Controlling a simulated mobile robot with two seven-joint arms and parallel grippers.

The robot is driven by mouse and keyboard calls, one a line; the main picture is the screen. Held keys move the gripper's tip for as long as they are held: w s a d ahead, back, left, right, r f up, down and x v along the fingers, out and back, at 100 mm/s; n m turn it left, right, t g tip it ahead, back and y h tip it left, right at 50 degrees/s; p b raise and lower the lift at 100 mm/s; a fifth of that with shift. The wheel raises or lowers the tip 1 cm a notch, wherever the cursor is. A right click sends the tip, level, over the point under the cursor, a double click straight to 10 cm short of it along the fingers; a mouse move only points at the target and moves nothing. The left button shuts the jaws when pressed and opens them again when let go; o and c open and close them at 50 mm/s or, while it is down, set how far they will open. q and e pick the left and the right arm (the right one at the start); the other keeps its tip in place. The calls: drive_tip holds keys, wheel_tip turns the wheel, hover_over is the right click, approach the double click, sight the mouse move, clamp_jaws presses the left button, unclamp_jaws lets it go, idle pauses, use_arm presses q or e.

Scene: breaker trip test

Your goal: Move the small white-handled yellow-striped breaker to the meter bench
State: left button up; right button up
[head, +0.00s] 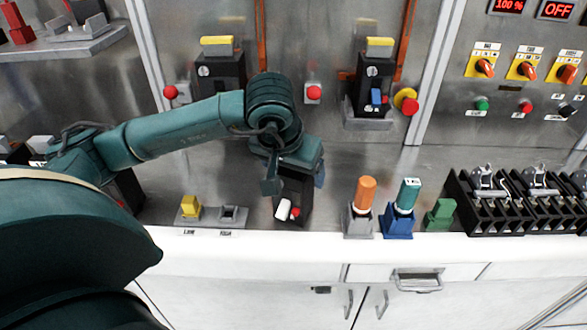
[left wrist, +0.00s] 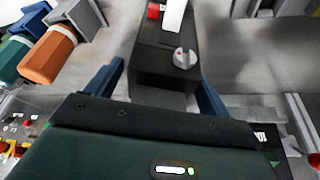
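A small black breaker (head: 294,187) with a white handle (head: 283,209) and a red button stands on the counter near its front edge. No yellow stripe shows on it. My left gripper (head: 295,179) is directly above and around its rear part, pointing down. In the left wrist view the breaker (left wrist: 165,60) lies between my two blue fingers (left wrist: 160,85), its white handle at the top and a round grey knob on its face. The fingers are apart, with a gap at the left finger. The gripper hides part of the breaker. My right gripper is not in view. I cannot tell which surface is the meter bench.
Orange (head: 365,192) and teal (head: 407,195) handled tools stand in holders just right, beside a green block (head: 439,215). A grey block with a yellow switch (head: 191,207) is left. Black terminal racks (head: 490,205) fill the right. Larger breakers (head: 375,80) are on the back panel.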

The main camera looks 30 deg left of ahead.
use_arm(q)
drive_tip(key=shift+r+p, duration=0.3)
drive_tip(key=shift+p, duration=0.05)
drive_tip(key=b+v, duration=0.1)
drive_tip(key=v, duration=1)
drive_tip(key=shift+s+r, duration=0.15)
drive_tip(key=shift+r, duration=0.2)
